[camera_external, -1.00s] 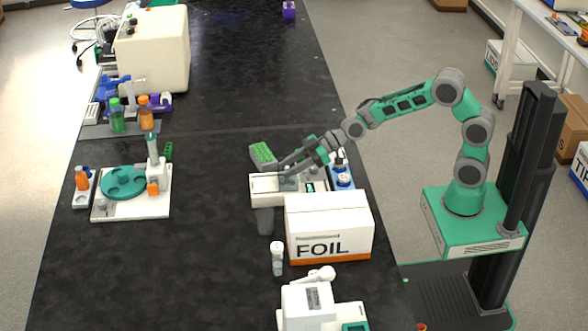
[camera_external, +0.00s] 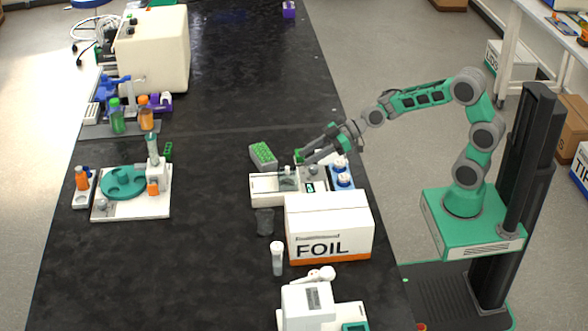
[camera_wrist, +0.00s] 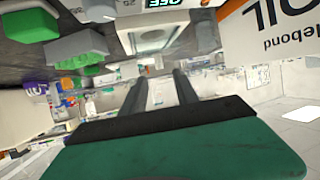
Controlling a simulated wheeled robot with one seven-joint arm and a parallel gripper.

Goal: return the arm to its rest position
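My gripper (camera_external: 304,157) hangs over the right part of the black bench, just above and behind the white bench device with a small display. In the wrist view its two dark fingers (camera_wrist: 160,85) stand apart with nothing held between them. My green and grey arm reaches left from its base beside the bench, with the elbow raised. The white device (camera_external: 262,188) lies below the gripper, and the fingers look clear of it. In the wrist view the device (camera_wrist: 140,38) shows at the top with its lit display.
A FOIL box (camera_external: 330,229) stands in front of the device. A green rack (camera_external: 263,154) is behind it, and blue-and-white bottles (camera_external: 342,174) stand at its right. A dark cup (camera_external: 265,221) and a capped tube (camera_external: 277,258) are nearby. The bench's middle is clear.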

